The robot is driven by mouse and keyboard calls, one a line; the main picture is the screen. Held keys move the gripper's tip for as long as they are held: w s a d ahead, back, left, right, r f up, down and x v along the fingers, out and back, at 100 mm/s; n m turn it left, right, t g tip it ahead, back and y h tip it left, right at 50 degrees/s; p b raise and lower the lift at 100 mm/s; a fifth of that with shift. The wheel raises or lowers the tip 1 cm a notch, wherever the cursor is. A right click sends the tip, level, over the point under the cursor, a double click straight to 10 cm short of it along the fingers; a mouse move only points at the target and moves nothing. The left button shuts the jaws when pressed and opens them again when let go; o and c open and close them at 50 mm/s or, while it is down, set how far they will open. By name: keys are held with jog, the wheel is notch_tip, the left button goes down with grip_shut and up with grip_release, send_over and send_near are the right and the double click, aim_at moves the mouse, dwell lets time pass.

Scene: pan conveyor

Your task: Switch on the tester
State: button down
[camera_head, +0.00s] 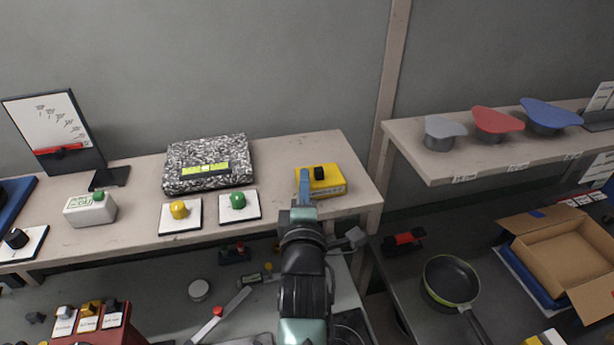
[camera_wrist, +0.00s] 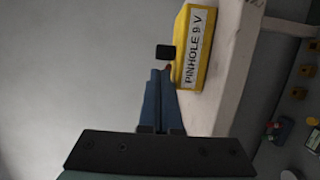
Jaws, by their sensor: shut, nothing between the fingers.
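The tester appears to be the yellow box (camera_head: 328,186) at the right end of the upper shelf, with a black knob (camera_head: 319,173) on its top. In the wrist view the box (camera_wrist: 194,50) carries a white label reading "PINHOLE 9 V", and the black knob (camera_wrist: 165,52) stands out from its side in the picture. My gripper (camera_head: 304,178) is shut and empty, its blue fingers at the left part of the box. In the wrist view my fingertips (camera_wrist: 160,76) are close to the knob; I cannot tell whether they touch it.
Left of the tester are a green button (camera_head: 238,200), a yellow button (camera_head: 179,210), a speckled box (camera_head: 208,162) and a white box with a green button (camera_head: 91,208). Caps (camera_head: 497,122) stand on the right shelf (camera_head: 440,172). A pan (camera_head: 450,281) and an open carton (camera_head: 566,250) sit lower right.

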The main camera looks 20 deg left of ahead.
aim_at(321, 175)
jog(key=shift+w+d, duration=0.2)
jog(key=shift+d, duration=0.05)
jog(key=shift+w+d+f+b, duration=0.2)
jog(key=shift+w+d+b, duration=0.25)
jog(key=shift+b, duration=0.65)
jog(key=shift+w+d+b, duration=0.25)
jog(key=shift+d+b, duration=0.35)
jog(key=shift+b, duration=0.25)
jog(key=shift+w+d+r, duration=0.15)
jog(key=shift+d+r, duration=0.05)
jog(key=shift+a, duration=0.15)
